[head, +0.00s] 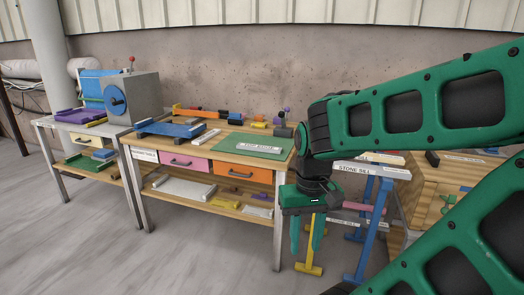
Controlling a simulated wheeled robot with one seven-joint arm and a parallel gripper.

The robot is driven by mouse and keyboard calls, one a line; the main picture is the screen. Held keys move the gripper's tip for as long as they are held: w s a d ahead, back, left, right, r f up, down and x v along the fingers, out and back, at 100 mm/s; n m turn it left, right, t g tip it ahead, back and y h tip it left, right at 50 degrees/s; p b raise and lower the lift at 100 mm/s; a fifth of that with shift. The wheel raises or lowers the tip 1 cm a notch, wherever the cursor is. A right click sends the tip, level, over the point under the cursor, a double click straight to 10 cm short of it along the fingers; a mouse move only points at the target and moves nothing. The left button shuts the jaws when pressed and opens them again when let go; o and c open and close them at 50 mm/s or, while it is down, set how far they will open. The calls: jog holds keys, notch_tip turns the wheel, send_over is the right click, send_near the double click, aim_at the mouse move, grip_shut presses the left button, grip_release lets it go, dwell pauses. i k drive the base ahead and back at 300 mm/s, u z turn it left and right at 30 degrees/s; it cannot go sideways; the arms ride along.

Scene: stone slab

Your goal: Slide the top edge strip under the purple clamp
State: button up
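My gripper (307,247) hangs fingers down in front of the right end of the workbench. Its two green fingers are apart, with nothing seen between them. A small purple item (285,112) stands at the back right of the bench top; it may be the purple clamp, but it is too small to tell. I cannot pick out the top edge strip for sure. A pale labelled strip (258,147) lies on the green mat (240,139), its lettering too small to read. A pale slab (355,168) labelled "STONE SILL" lies on blue trestles, partly behind my gripper and arm.
The workbench (223,194) has pink and orange drawers and a loaded lower shelf. A side table (45,122) at left holds a grey machine (133,96) and a purple tray (80,117). A wooden cabinet (437,185) stands at right. The floor at front left is clear.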

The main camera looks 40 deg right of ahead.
aim_at(247, 146)
jog(key=z, duration=1)
jog(key=k, duration=0.65)
jog(key=u, duration=0.55)
jog(key=i, duration=2.15)
jog(key=z, duration=0.65)
jog(key=i, duration=0.55)
jog(key=z, duration=0.25)
